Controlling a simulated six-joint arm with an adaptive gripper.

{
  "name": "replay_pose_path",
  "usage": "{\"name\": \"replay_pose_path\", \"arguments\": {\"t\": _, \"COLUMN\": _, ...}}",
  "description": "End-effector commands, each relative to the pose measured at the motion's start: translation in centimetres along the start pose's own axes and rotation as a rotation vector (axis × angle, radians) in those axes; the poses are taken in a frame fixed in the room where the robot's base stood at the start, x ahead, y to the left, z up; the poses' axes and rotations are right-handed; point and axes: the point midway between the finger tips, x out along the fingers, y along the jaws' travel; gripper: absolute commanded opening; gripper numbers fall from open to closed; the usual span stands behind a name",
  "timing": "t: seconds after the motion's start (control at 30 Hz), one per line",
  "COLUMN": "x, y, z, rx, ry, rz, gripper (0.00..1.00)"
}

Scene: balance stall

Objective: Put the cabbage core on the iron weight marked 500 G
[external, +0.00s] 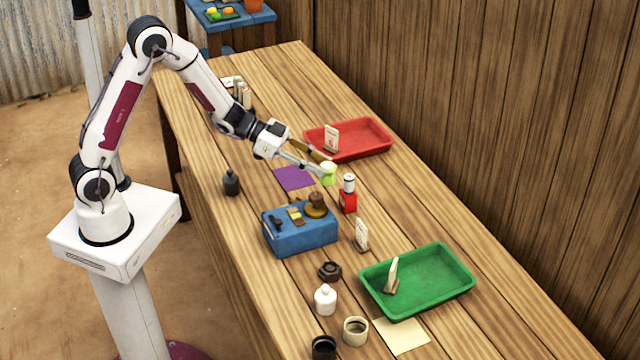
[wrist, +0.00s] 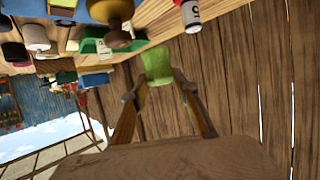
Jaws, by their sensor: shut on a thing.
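My gripper (external: 325,166) is shut on the pale green cabbage core (external: 328,176) and holds it above the middle of the table, near a red item with a white top. In the wrist view the green core (wrist: 157,66) sits between the fingertips (wrist: 158,82). A dark, hexagonal iron-looking weight (external: 330,271) lies on the table in front of the blue scale, apart from my gripper. It is likely the 500 G weight, but no marking is readable.
A blue scale (external: 290,241) carries a brass-coloured weight (external: 316,205). The red item (external: 348,204) stands close below the core. A red tray (external: 375,148) is behind, a green tray (external: 455,285) at front right. A white bottle (external: 325,300) and beige cup (external: 355,331) stand near the dark weight.

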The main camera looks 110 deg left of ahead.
Motion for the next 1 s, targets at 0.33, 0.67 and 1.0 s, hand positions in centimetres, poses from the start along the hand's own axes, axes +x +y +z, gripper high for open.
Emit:
{"name": "replay_pose_path", "arguments": {"t": 0.33, "x": 3.1, "y": 3.5, "z": -2.0, "rx": -0.028, "ry": 0.000, "rz": -0.065, "gripper": 0.07}}
{"name": "replay_pose_path", "arguments": {"t": 0.67, "x": 5.0, "y": 6.6, "z": -2.9, "rx": -0.051, "ry": 0.000, "rz": -0.121, "gripper": 0.07}}
{"name": "replay_pose_path", "arguments": {"t": 1.0, "x": 6.3, "y": 10.0, "z": -3.2, "rx": -0.073, "ry": 0.000, "rz": -0.172, "gripper": 0.07}}
